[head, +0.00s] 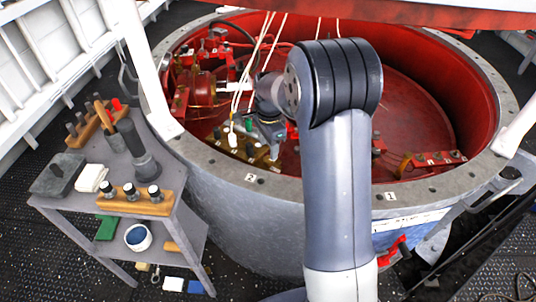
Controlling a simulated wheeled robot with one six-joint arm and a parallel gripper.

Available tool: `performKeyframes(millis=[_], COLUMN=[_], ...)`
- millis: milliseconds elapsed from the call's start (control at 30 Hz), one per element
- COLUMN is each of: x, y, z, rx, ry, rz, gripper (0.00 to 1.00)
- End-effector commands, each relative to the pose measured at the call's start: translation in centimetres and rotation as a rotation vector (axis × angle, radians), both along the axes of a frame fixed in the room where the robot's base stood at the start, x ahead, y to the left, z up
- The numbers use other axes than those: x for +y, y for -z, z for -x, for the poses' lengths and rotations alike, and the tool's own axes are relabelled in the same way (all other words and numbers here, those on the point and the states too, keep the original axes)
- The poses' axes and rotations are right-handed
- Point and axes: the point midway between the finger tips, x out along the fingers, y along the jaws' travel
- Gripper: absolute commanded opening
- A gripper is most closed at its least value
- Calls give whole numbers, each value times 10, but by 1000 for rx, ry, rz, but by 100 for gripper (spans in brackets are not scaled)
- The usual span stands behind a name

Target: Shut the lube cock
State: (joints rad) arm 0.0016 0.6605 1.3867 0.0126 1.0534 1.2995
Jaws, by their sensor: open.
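My gripper (273,146) points down inside the large red-lined ring, in front of its far wall. It is open, with its tips close above a yellow-brown manifold block (225,147) that carries several dark fittings. I cannot tell whether the tips touch anything there. No part is clearly marked as the lube cock. It may be one of the small fittings on this block, but its handle position is too small to tell. My arm hides part of the ring's middle.
The grey ring rim (330,190) surrounds the red well. White cords (262,50) hang near my wrist. A grey cart (120,165) with tools stands at left. A red-handled fitting (392,249) sits outside the ring. The well's right floor (415,125) is fairly clear.

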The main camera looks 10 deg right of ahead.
Motion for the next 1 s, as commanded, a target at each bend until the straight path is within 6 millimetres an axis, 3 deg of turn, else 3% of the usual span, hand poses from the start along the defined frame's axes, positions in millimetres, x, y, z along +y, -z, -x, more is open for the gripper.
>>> performKeyframes(millis=[200, 400, 767, 1000], x=[-1, -1, -1, 0], y=[-38, -51, -50, -22], z=[1, 2, 2, 1], rx=[-2, 0, 2, 5], ry=[1, 1, 0, 0], rz=[0, 0, 1, 0], gripper=[52, 52, 52, 52])
